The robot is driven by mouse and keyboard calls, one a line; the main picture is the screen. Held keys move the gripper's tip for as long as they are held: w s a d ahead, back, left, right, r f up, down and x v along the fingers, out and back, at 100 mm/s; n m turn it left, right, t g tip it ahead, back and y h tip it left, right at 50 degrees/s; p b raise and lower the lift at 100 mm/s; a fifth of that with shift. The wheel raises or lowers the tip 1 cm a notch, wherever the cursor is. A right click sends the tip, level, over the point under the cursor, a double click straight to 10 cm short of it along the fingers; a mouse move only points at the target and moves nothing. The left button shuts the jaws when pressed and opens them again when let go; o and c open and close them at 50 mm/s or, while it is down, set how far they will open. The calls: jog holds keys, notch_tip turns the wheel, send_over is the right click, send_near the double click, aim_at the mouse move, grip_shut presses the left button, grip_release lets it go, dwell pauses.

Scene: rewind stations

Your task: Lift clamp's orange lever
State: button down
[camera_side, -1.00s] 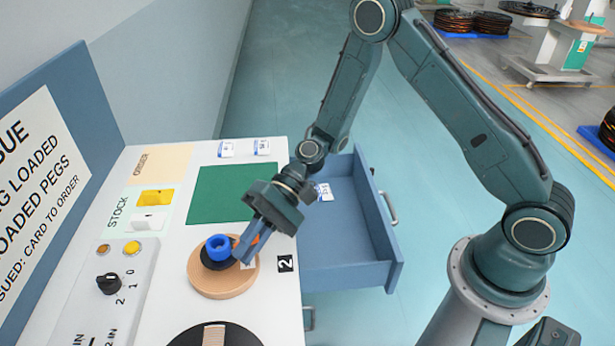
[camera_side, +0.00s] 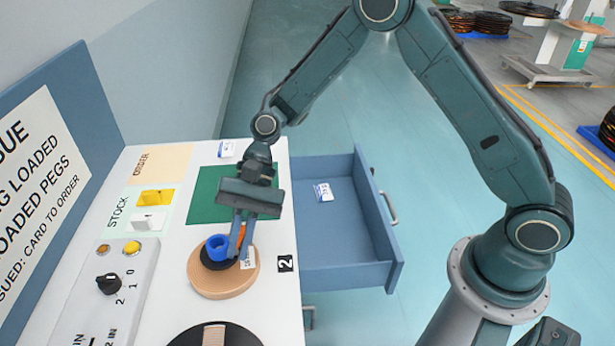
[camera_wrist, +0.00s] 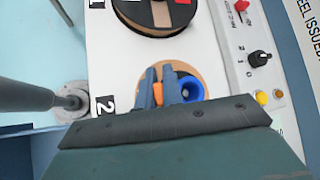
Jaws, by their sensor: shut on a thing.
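The clamp is a blue ring (camera_side: 217,247) on a black base, standing on a round wooden disc (camera_side: 222,284). Its orange lever (camera_side: 241,236) shows at the ring's right side, partly hidden by the fingers. My gripper (camera_side: 238,247) points down at the lever with its fingers close together, shut on it. In the wrist view the orange lever (camera_wrist: 158,93) sits between the two blue fingers, beside the blue ring (camera_wrist: 190,90). A white label (camera_side: 248,260) shows at the disc's right edge.
An open blue drawer (camera_side: 345,262) with a white card (camera_side: 323,193) juts out right of the bench. A black reel (camera_side: 190,338) lies at the front. A switch panel (camera_side: 115,285) and stock clips (camera_side: 155,197) are on the left. A green mat (camera_side: 208,182) lies behind.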

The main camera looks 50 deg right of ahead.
jog(key=shift+a, duration=0.1)
dwell(0.3)
jog(key=c, duration=1.5)
grip_release()
jog(key=shift+c, duration=0.2)
jog(key=shift+w+r, duration=0.1)
jog(key=shift+r, duration=0.05)
jog(key=v, duration=1.3)
jog(key=shift+w+r, duration=0.2)
jog(key=shift+w, duration=0.05)
jog(key=shift+r, duration=0.1)
